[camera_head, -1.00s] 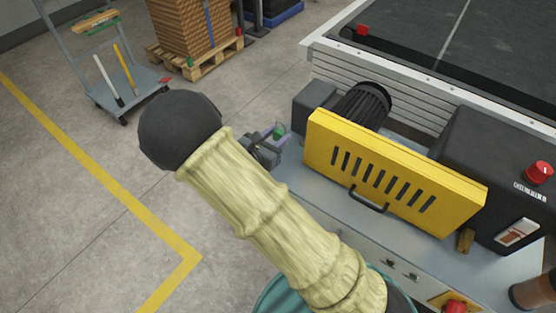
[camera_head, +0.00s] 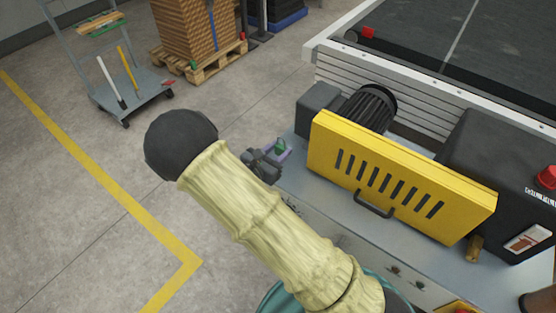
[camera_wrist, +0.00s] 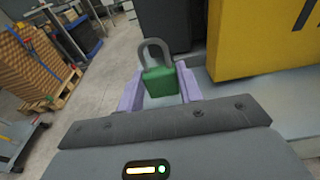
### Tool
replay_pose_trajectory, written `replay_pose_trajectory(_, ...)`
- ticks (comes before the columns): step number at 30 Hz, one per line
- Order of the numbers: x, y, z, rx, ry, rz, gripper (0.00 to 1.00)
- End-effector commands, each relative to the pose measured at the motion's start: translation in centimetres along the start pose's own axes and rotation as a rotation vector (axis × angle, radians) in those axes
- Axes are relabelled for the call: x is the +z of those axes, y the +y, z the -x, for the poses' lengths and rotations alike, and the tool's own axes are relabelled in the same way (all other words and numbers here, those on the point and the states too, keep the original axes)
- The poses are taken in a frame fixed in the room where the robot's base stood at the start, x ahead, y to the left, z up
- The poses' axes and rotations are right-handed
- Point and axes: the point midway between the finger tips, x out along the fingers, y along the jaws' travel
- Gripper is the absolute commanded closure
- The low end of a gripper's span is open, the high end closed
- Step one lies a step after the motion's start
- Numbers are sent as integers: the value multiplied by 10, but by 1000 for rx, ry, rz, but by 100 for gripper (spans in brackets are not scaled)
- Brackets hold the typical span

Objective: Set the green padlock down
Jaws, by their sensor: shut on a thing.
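The green padlock (camera_wrist: 161,82) has a grey shackle that points up and away in the wrist view. My gripper (camera_wrist: 160,88) is shut on its green body, with one purple finger on each side. In the head view the padlock (camera_head: 281,146) is small, at the end of my gripper (camera_head: 278,150), near the left end of the machine's grey bench top (camera_head: 300,182). My sleeved arm partly hides the gripper there. I cannot tell whether the padlock touches the bench top.
A yellow slotted guard (camera_head: 400,180) with a black handle stands on the bench, right of the gripper. A black motor (camera_head: 368,108) is behind it. A grey cart (camera_head: 128,92) and a pallet of boxes (camera_head: 200,68) stand on the floor further left.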

Motion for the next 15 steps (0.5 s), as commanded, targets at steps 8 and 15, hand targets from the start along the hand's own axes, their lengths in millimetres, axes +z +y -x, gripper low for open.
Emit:
replay_pose_trajectory(8,-4,0,-1,0,-1,1,90)
replay_pose_trajectory(15,-34,0,-5,0,-1,2,90)
